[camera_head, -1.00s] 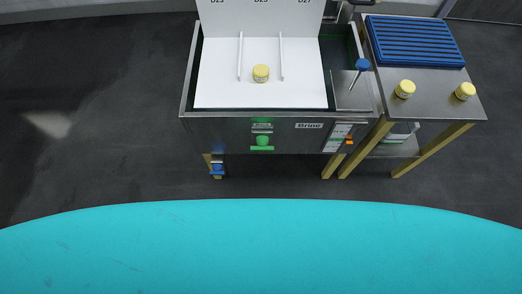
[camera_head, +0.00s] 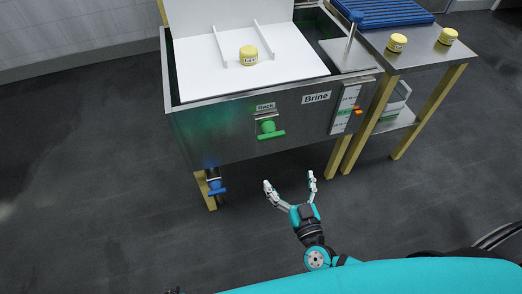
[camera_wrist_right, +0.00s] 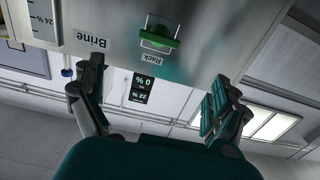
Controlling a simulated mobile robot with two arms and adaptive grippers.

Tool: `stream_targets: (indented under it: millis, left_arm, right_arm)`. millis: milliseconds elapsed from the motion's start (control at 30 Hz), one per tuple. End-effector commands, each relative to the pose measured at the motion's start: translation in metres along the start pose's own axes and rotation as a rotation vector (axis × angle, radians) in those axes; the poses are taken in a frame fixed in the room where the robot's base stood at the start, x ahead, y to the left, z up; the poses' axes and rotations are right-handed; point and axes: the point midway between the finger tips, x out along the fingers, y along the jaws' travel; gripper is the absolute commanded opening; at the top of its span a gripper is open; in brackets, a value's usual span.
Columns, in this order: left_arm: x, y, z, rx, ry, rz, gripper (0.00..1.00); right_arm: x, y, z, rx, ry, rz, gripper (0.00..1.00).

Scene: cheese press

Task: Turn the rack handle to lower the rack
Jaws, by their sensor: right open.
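The rack handle (camera_head: 268,128) is a green knob with a flat bar, under a "Rack" label on the front of the steel brine tank (camera_head: 200,135). It also shows at the top of the right wrist view (camera_wrist_right: 160,38), beyond my fingertips. The white rack (camera_head: 290,69) lies across the top of the tank with a yellow-lidded jar (camera_head: 249,55) on it. My right gripper (camera_head: 290,184) is open and empty, below and in front of the handle, apart from it. Its two fingers (camera_wrist_right: 155,90) frame the wrist view. My left gripper is not in view.
A blue valve (camera_head: 216,187) hangs under the tank's left end. A side table (camera_head: 425,58) at the right carries a blue grate (camera_head: 395,12) and two yellow-lidded jars (camera_head: 397,42). A scale panel (camera_head: 346,108) is right of the "Brine" label. The floor in front is clear.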

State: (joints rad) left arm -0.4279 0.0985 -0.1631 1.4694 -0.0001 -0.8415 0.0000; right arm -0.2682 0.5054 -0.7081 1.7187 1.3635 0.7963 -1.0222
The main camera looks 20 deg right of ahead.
Motion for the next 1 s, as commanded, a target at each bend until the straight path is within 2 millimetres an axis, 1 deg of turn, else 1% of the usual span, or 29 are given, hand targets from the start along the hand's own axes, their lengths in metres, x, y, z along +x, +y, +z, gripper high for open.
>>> stream_targets:
  millis: [167, 367, 467, 700, 833, 1000]
  left_arm:
    - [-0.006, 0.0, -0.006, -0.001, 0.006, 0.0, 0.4]
    - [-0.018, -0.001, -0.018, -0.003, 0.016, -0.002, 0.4]
    - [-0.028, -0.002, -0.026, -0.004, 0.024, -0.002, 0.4]
    - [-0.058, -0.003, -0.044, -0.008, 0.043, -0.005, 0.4]
    - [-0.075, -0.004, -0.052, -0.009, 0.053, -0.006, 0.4]
    - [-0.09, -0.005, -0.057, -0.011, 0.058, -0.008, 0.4]
  right_arm:
    - [0.019, 0.001, -0.002, 0.002, 0.004, 0.004, 1.0]
    - [0.061, 0.0, -0.002, 0.002, 0.007, 0.003, 1.0]
    - [0.083, 0.001, -0.002, 0.003, 0.006, 0.004, 1.0]
    - [0.134, 0.0, -0.001, 0.002, 0.004, 0.003, 1.0]
    - [0.154, 0.001, -0.001, 0.002, 0.004, 0.003, 1.0]
    - [0.17, 0.0, -0.001, 0.003, 0.002, 0.002, 1.0]
